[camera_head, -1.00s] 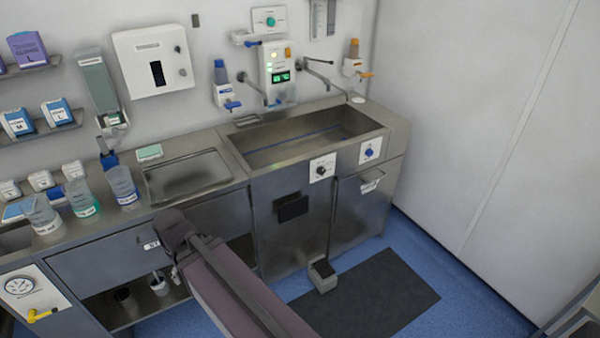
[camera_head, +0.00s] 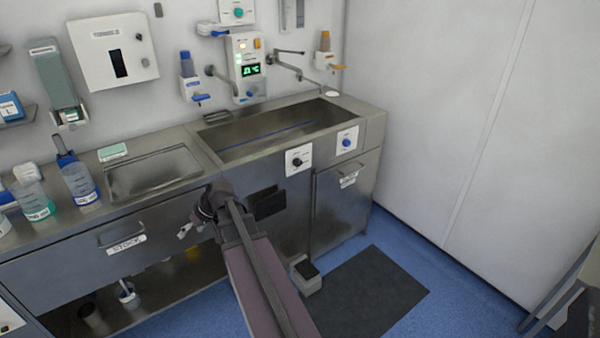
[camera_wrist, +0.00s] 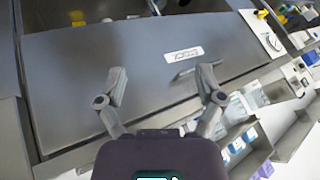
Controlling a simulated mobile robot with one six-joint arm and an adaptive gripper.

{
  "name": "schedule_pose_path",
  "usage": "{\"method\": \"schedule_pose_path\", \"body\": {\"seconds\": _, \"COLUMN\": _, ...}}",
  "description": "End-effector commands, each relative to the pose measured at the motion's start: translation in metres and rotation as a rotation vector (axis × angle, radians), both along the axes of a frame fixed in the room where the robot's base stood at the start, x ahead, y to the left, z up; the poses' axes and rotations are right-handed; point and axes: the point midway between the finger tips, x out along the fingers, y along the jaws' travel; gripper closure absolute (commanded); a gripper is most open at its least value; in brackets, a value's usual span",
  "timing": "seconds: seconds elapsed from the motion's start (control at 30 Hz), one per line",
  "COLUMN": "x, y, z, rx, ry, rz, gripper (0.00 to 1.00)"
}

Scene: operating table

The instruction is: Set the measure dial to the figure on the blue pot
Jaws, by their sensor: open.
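A pot with blue liquid and a dark blue top (camera_head: 78,185) stands on the steel counter in the head view; the figure on its label is too small to read. A round white dial (camera_wrist: 270,42) sits on a white plate beside a yellow handle in the wrist view; only the plate's edge (camera_head: 8,318) shows at the lower left of the head view. I cannot tell its setting or whether it is the measure dial. My gripper (camera_wrist: 163,85) is open and empty, in front of the grey drawer labelled STOCK (camera_wrist: 95,60), apart from pot and dial.
A pot with green liquid (camera_head: 36,203) stands left of the blue one. Two knob plates, one dark (camera_head: 298,160) and one blue (camera_head: 346,140), are on the sink front. The drawer handle (camera_head: 120,234) juts out near my gripper. A shelf below holds small cups (camera_head: 127,293).

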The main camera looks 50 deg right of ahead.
Motion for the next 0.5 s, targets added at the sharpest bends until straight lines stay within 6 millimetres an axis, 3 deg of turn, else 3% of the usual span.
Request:
{"method": "schedule_pose_path", "body": {"seconds": 0.03, "x": 0.005, "y": -0.018, "z": -0.01, "rx": 0.011, "ry": -0.034, "rz": -0.014, "gripper": 0.13}}
{"method": "schedule_pose_path", "body": {"seconds": 0.3, "x": 0.018, "y": -0.1, "z": -0.02, "rx": 0.05, "ry": -0.242, "rz": -0.082, "gripper": 0.13}}
{"method": "schedule_pose_path", "body": {"seconds": 0.5, "x": 0.018, "y": -0.168, "z": -0.025, "rx": 0.048, "ry": -0.398, "rz": -0.15, "gripper": 0.13}}
